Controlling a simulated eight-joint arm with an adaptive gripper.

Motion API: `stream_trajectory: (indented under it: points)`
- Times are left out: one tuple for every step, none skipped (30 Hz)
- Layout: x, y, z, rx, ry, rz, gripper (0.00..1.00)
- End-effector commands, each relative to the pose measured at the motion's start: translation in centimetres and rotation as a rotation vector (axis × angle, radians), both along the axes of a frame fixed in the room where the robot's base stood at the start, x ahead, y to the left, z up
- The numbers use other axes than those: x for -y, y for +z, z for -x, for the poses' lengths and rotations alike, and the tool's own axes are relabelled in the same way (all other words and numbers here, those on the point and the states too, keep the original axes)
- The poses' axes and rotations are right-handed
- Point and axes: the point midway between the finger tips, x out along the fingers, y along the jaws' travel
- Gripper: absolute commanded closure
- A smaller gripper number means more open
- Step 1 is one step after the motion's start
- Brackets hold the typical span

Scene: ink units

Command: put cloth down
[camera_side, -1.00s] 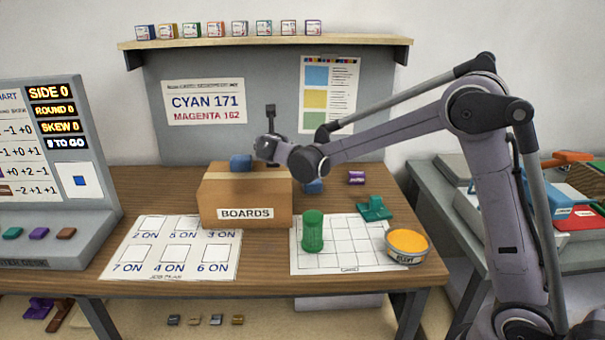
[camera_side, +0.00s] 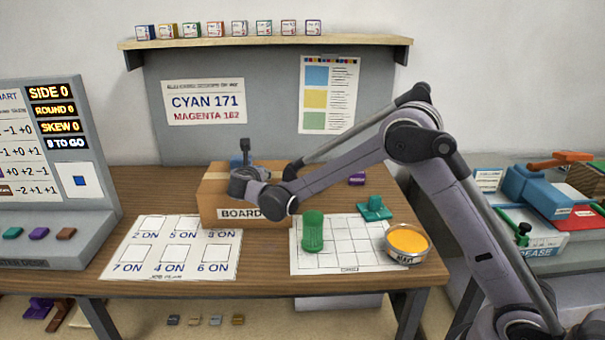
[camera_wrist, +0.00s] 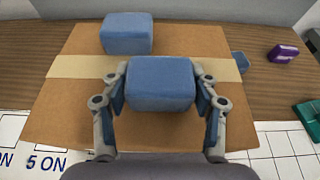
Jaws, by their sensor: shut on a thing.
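Whether the cloth touches the box top is unclear. In the side view my gripper (camera_side: 247,186) is at the front of the box top, and the held cloth is hidden. A second, similar blue block (camera_wrist: 127,33) lies on the box behind the held one. Part of another blue item (camera_wrist: 241,61) shows beyond the box's right edge.
The box, labelled BOARDS (camera_side: 215,200), stands behind the job-plan sheet (camera_side: 152,247). To its right are a gridded sheet (camera_side: 350,262), a green cylinder (camera_side: 313,232), a teal piece (camera_side: 374,209), an orange-filled tin (camera_side: 407,242) and a purple piece (camera_side: 357,180).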

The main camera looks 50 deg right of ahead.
Motion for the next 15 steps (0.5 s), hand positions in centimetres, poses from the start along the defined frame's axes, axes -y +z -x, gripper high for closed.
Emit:
stream_trajectory:
  points:
    - [0.01, 0.02, 0.0, 0.0, 0.0, 0.0, 0.61]
    - [0.01, 0.02, 0.0, 0.0, 0.0, 0.0, 0.61]
    - [0.01, 0.0, 0.0, 0.0, 0.0, 0.0, 0.61]
    - [0.01, -0.06, 0.0, 0.0, 0.0, 0.0, 0.61]
    - [0.01, -0.13, 0.0, 0.0, 0.0, 0.0, 0.61]
    - [0.01, -0.25, 0.0, 0.0, 0.0, 0.0, 0.61]
    - [0.01, -0.33, 0.0, 0.0, 0.0, 0.0, 0.61]
    - [0.01, -0.27, 0.0, 0.0, 0.0, 0.0, 0.31]
    - [0.01, -0.27, 0.0, 0.0, 0.0, 0.0, 0.19]
    - [0.01, -0.27, 0.0, 0.0, 0.0, 0.0, 0.17]
    - [0.01, -0.26, 0.01, 0.0, 0.0, 0.0, 0.17]
    - [0.01, -0.26, 0.01, 0.0, 0.0, 0.0, 0.17]
    - [0.01, -0.26, 0.01, 0.0, 0.0, 0.0, 0.17]
    - [0.01, -0.25, 0.0, 0.0, 0.0, 0.0, 0.17]
    - [0.01, -0.25, 0.0, 0.0, 0.0, 0.0, 0.17]
